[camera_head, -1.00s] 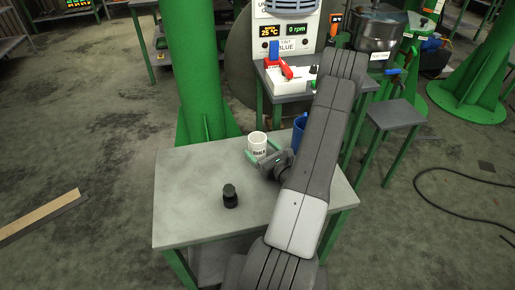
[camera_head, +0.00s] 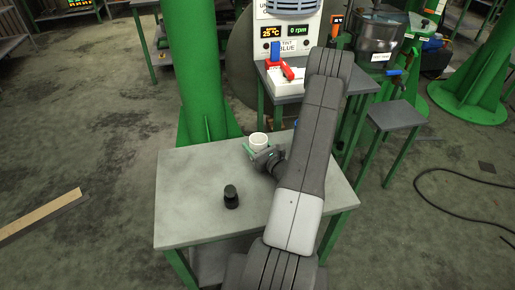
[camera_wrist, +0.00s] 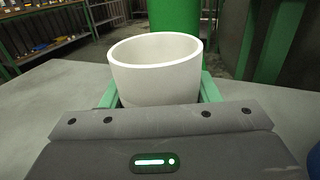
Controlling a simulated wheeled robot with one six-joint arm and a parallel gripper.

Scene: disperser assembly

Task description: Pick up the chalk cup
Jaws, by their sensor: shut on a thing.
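The white chalk cup (camera_head: 258,139) is at the back of the grey table in the head view. It also fills the upper middle of the wrist view (camera_wrist: 155,66), upright, with its lower part hidden behind my gripper's body. My gripper (camera_head: 252,147) is shut on the cup, with a green finger on each side of it. I cannot tell clearly whether the cup's bottom touches the table.
A small black object (camera_head: 231,197) stands on the grey table (camera_head: 185,215) in front of the cup. A green column (camera_head: 190,60) rises behind the table. A blue object (camera_wrist: 315,158) shows at the right edge of the wrist view. The table's left part is clear.

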